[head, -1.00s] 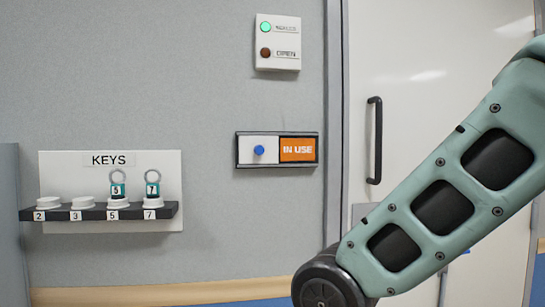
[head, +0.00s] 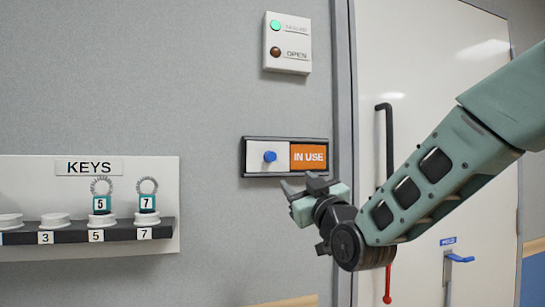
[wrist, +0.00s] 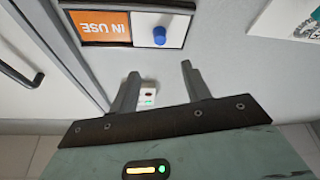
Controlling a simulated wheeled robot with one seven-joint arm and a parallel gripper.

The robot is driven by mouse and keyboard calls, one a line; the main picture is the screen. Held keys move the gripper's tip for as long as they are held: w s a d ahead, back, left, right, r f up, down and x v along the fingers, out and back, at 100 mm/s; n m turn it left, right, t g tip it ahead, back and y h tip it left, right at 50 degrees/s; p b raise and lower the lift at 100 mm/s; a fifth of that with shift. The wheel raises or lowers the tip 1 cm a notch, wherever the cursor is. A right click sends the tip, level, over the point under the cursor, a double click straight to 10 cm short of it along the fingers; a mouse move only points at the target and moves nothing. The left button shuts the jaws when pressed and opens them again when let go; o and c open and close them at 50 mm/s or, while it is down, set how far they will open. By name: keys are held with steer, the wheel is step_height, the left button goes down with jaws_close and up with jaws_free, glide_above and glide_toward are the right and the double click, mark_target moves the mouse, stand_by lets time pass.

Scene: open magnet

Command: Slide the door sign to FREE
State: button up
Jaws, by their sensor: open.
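The door sign (head: 250,173) is a dark frame on the grey wall. Its white slider plate (head: 253,155) with a blue knob (head: 270,156) covers the left half, and the orange IN USE panel (head: 309,157) shows on the right. In the wrist view the sign appears upside down, with the blue knob (wrist: 159,36) near the top. My gripper (head: 300,186) is open and empty, just below the sign in the head view. In the wrist view its two fingers (wrist: 160,82) are apart, and the knob is beyond them, untouched.
A light panel (head: 288,43) is on the wall above the sign. A key rack (head: 70,235) with two numbered keys is at the left. The door (head: 420,70) with a dark handle (head: 385,140) is at the right. A blue hook (head: 460,258) is on the door.

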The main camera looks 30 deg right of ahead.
steer(key=w+r+p, duration=0.1)
steer(key=w+p, duration=0.1)
steer(key=p, duration=1.4)
glide_toward(272, 157)
steer(key=p+x, duration=0.2)
steer(key=x, duration=0.7)
steer(key=shift+w+d+p, duration=0.1)
steer(key=shift+w+p, duration=0.1)
steer(key=shift+p, duration=0.1)
